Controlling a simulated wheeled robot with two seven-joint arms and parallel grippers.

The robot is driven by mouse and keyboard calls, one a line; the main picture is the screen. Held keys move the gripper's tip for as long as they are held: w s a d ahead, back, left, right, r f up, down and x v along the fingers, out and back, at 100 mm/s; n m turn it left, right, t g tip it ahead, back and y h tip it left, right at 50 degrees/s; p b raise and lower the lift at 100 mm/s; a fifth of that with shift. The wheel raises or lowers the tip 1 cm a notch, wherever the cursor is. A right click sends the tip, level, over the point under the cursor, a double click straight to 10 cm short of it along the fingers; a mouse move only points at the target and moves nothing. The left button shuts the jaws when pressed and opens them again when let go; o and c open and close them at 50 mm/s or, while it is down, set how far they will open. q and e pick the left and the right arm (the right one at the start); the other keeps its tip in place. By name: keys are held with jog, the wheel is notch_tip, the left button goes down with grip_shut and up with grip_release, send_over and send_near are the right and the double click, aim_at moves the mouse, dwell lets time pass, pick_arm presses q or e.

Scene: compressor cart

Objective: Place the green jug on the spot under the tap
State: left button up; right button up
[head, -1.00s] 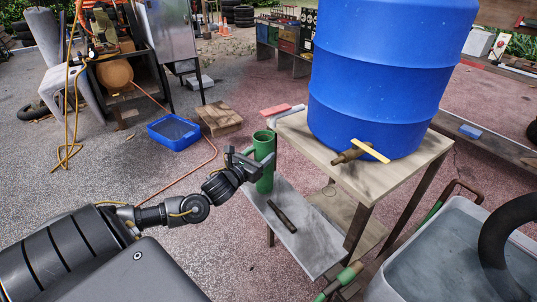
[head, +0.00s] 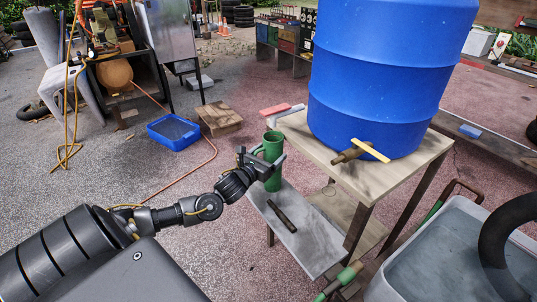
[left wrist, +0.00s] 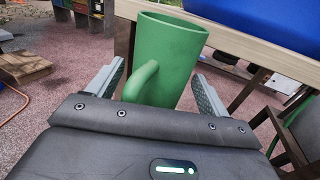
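The green jug (head: 274,155) stands upright at the far end of the grey bench (head: 305,243). My left gripper (head: 264,163) is at the jug. In the left wrist view its fingers are spread on both sides of the jug (left wrist: 172,60), with the handle between them facing my palm; the fingers look apart from it. The brown tap (head: 349,154) with a yellow lever sticks out of the blue barrel (head: 380,85). Below it, a faint ring (head: 330,191) marks the low wooden shelf. My right gripper is not in view.
The barrel stands on a wooden-topped table (head: 420,152), whose legs flank the low shelf. A dark bar (head: 282,216) lies on the grey bench. A water-filled grey tub (head: 440,262) is at the right front. A blue tray (head: 174,132) lies on the ground at left.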

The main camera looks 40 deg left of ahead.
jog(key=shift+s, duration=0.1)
pick_arm(q)
jog(key=shift+r, duration=0.2)
jog(key=s, duration=1.1)
jog(key=s+d+f+n+g, duration=0.1)
jog(key=s+f+n+g, duration=0.2)
jog(key=f+n, duration=0.4)
jog(key=s+d+f+n+g+y, duration=0.15)
jog(key=f+n, duration=0.25)
jog(key=f, duration=0.6)
jog(key=s+d+f+n+g, duration=0.2)
jog(key=s+f+n+g, duration=0.15)
jog(key=f+n, duration=0.35)
jog(key=s+d+f+n+g+h, duration=0.3)
jog(key=s+d+f+n+g, duration=0.4)
jog(key=s+d+f+n, duration=0.8)
notch_tip(320, 180, down, 4)
jog(key=shift+s+d+r+g, duration=0.1)
jog(key=shift+s+d+g, duration=0.3)
jog(key=shift+s, duration=0.5)
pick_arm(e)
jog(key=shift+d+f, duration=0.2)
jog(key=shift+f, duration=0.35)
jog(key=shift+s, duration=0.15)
